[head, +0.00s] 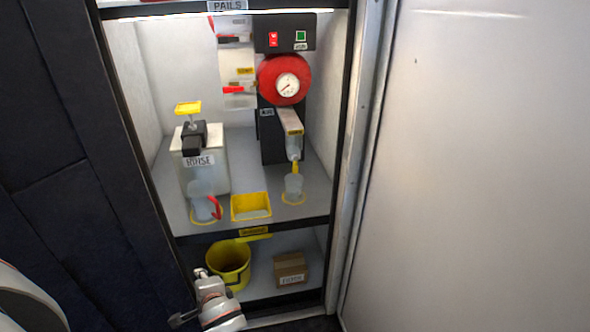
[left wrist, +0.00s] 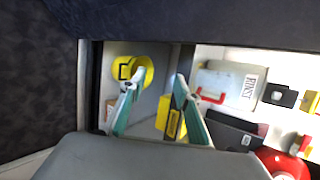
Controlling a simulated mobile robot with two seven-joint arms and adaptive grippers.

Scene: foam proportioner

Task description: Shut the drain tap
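I cannot pick out the drain tap with certainty. A yellow piece (head: 260,237) shows just under the middle shelf's front edge, beside a yellow label (head: 254,231), too small to read. Above it, a yellow tray (head: 250,206) sits on the shelf. My left gripper (head: 198,290) is low, in front of the lower shelf, by the yellow bucket (head: 229,263). In the left wrist view the left gripper's fingers (left wrist: 157,82) are spread and empty, with the bucket (left wrist: 133,71) beyond them. My right gripper is not in view.
A rinse tank (head: 200,165), a red-handled jug (head: 203,200) and a clear cup (head: 293,186) stand on the middle shelf. A red round unit with a gauge (head: 286,80) is above. A cardboard box (head: 290,268) is on the lower shelf. A pale panel (head: 475,170) stands right.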

